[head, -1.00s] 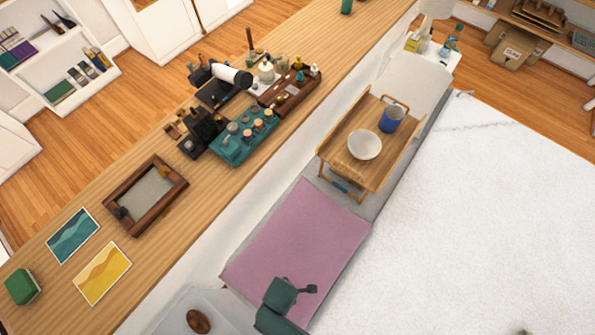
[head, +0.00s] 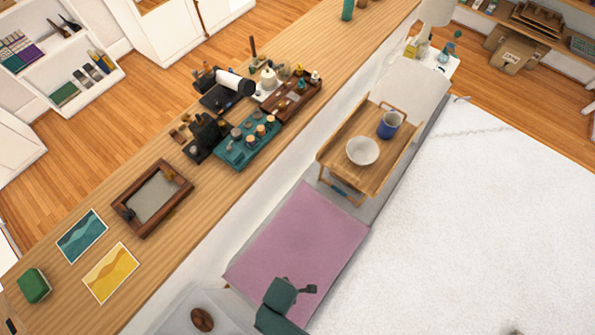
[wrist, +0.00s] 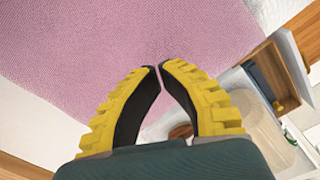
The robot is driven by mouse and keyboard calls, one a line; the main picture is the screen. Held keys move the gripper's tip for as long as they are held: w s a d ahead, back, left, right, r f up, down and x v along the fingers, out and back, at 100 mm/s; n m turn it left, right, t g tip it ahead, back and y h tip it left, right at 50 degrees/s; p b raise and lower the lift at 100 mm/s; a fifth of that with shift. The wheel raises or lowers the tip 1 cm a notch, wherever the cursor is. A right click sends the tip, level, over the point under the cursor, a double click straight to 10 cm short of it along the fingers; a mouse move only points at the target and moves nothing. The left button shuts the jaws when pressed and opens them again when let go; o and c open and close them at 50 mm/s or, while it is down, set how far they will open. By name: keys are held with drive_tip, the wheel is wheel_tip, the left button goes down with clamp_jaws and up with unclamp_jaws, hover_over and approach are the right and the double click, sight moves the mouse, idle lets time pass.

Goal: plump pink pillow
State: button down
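A pink, flat-looking rectangular piece (head: 300,240) with a woven surface lies on the light grey seat below the long wooden counter in the head view. I cannot tell whether it is a pillow or a folded blanket; no plump shape shows. It fills much of the upper wrist view (wrist: 120,40). My gripper (wrist: 159,66) has yellow ribbed fingers with black pads. Its tips meet or nearly meet, with nothing visible between them, over the edge of the pink piece. Contact cannot be told.
A wooden tray table (head: 345,172) with a white bowl (head: 362,151) and a blue mug (head: 389,124) stands just beyond the pink piece. The wooden counter (head: 120,220) runs along the left. White carpet (head: 470,230) lies open at right. A brown round object (head: 202,319) is at the near edge.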

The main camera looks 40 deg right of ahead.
drive_tip(key=shift+f+b, duration=1.7)
drive_tip(key=shift+f, duration=0.55)
drive_tip(key=shift+r, duration=0.1)
wheel_tip(320, 180, up, 4)
drive_tip(key=p, duration=0.4)
drive_tip(key=shift+r+p, duration=0.15)
drive_tip(key=shift+p, duration=0.15)
wheel_tip(320, 180, up, 5)
drive_tip(key=p, duration=0.5)
